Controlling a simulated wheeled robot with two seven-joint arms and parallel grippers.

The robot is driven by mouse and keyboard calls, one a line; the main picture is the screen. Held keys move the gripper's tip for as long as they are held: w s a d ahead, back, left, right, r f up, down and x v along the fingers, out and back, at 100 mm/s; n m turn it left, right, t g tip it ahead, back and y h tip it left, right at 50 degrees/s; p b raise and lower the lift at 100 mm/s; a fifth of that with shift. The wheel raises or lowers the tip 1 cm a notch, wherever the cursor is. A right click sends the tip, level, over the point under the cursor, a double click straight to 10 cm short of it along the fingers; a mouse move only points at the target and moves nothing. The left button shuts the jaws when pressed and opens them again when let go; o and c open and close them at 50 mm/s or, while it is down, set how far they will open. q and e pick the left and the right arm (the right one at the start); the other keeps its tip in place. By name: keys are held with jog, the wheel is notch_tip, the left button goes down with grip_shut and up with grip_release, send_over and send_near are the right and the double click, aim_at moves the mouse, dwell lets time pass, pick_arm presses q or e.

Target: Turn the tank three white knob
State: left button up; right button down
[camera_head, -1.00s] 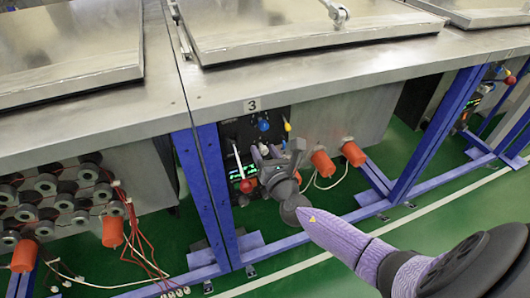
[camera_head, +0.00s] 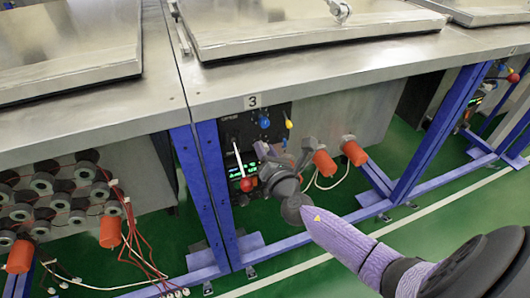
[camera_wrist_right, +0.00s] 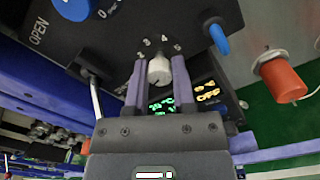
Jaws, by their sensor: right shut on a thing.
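The tank three panel (camera_head: 236,140) is black and sits below the "3" label (camera_head: 252,102) under the steel table. In the right wrist view the white knob (camera_wrist_right: 159,71) sits on the panel between the fingers of my right gripper (camera_wrist_right: 159,63), below the printed numbers. The gripper is shut on the knob. In the head view my right gripper (camera_head: 267,152) reaches the panel from the front right and hides the knob. My left gripper is not in view.
A blue knob (camera_head: 264,122) and a yellow knob (camera_head: 288,124) are above the gripper. A lever with a red ball (camera_head: 247,184) is at its left. Orange cylinders (camera_head: 325,163) stand to the right. Blue frame legs (camera_head: 214,185) flank the panel.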

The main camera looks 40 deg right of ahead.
jog(key=m+b, duration=0.2)
jog(key=m, duration=0.8)
jog(key=shift+m, duration=0.3)
dwell(0.4)
jog(key=shift+f, duration=0.1)
